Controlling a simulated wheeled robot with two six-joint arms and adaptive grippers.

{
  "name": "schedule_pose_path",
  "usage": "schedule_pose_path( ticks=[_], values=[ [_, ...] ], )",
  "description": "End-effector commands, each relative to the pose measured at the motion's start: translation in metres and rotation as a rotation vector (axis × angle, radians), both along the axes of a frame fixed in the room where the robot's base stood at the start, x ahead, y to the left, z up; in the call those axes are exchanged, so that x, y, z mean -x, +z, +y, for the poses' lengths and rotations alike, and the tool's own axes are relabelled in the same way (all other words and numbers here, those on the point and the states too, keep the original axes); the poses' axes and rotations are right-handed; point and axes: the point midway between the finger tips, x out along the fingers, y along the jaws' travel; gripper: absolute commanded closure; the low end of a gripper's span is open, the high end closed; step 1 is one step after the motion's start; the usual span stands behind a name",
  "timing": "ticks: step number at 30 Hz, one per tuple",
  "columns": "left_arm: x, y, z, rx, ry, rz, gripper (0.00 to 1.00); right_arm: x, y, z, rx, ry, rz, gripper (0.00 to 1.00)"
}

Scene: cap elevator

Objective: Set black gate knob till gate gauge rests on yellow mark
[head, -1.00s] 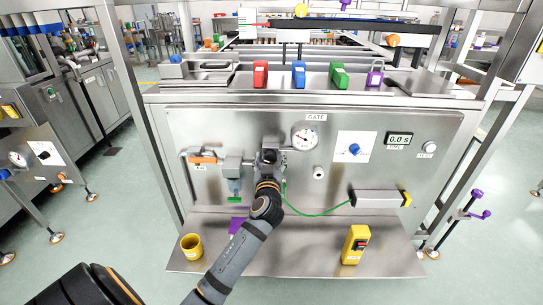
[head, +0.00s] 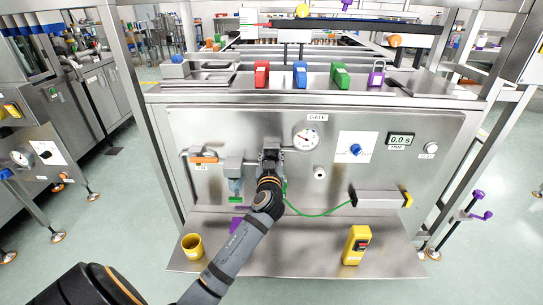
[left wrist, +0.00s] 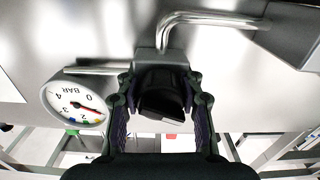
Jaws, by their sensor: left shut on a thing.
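The black gate knob (left wrist: 160,95) sits on a valve body under the pipe. My left gripper (left wrist: 160,115) has a finger on each side of it and is shut on it. In the head view my left gripper (head: 269,160) covers most of the knob. The white round gate gauge (head: 306,138) is up and right of the gripper, below the GATE label. The gauge also shows upside down in the left wrist view (left wrist: 78,105), with a reddish needle pointing right. Small coloured marks lie on its lower rim; whether the needle touches the yellow one is too small to tell. My right gripper is not in view.
The panel holds a blue knob (head: 355,149) on a white plate, a 0.0 s display (head: 400,139) and a grey box (head: 378,198) with a green cable. A yellow cup (head: 192,246) and a yellow device (head: 356,245) stand on the lower shelf. The shelf between them is partly clear.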

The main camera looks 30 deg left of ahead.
Motion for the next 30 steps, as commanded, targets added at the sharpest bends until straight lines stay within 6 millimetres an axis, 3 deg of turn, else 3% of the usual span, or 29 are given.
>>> schedule_pose_path(
  ticks=[10, 30],
  values=[
    [0.0, 0.001, 0.0, -0.124, 0.0, 0.076, 0.94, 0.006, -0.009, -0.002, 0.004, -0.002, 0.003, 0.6],
    [0.001, 0.0, 0.001, -0.476, -0.001, 0.294, 0.94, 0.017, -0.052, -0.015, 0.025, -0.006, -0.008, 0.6]
  ],
)
